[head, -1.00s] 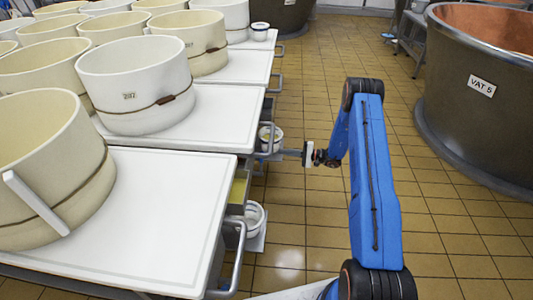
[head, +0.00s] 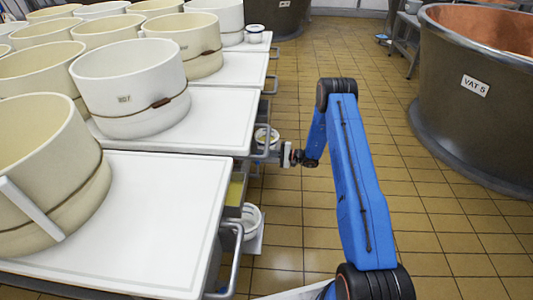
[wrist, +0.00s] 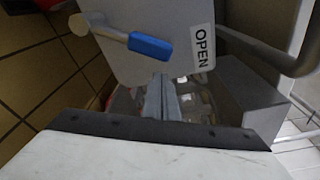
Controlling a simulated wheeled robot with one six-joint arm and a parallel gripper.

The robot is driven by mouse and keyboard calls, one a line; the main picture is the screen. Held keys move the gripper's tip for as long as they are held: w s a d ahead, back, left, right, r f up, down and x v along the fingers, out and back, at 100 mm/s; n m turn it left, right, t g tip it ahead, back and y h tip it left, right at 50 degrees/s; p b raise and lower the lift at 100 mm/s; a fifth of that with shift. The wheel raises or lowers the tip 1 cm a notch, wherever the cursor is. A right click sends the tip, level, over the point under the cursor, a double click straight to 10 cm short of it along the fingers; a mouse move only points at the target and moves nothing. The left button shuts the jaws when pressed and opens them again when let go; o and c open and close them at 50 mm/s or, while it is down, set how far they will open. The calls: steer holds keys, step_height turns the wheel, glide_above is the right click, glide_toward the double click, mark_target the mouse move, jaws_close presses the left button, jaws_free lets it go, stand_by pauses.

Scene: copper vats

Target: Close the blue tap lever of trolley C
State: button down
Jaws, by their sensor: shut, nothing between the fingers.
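The blue tap lever (wrist: 151,46) shows in the wrist view as a blue grip on a pale metal stem. It stands out across a grey panel beside a white label (wrist: 202,47) reading OPEN. My gripper (wrist: 162,97) is shut and empty, its fingertips just below the lever in the picture. I cannot tell whether they touch it. In the head view my gripper (head: 277,157) reaches in at the side of the trolleys, beside a white bucket (head: 266,137). The lever cannot be made out there.
White trolley tops (head: 150,220) carry several round moulds (head: 130,87) on the left. A handle rail (head: 236,262) sticks out at the near trolley's side, by another bucket (head: 248,218). A vat marked VAT 5 (head: 465,120) stands on the right. Tiled floor (head: 320,55) lies open between.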

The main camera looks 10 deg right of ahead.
steer(key=shift+s+a+r, duration=0.15)
steer(key=shift+s+r, duration=0.05)
steer(key=shift+s, duration=0.35)
steer(key=shift+s+a+r, duration=0.1)
steer(key=shift+s+r, duration=0.1)
steer(key=shift+s, duration=0.3)
steer(key=shift+s+r, duration=0.1)
steer(key=s+a+r+n+y, duration=0.1)
steer(key=s+a+n, duration=0.3)
steer(key=s+n, duration=0.7)
steer(key=shift+s+r+n+y, duration=0.3)
steer(key=shift+s+r+n, duration=0.15)
steer(key=shift+s, duration=0.35)
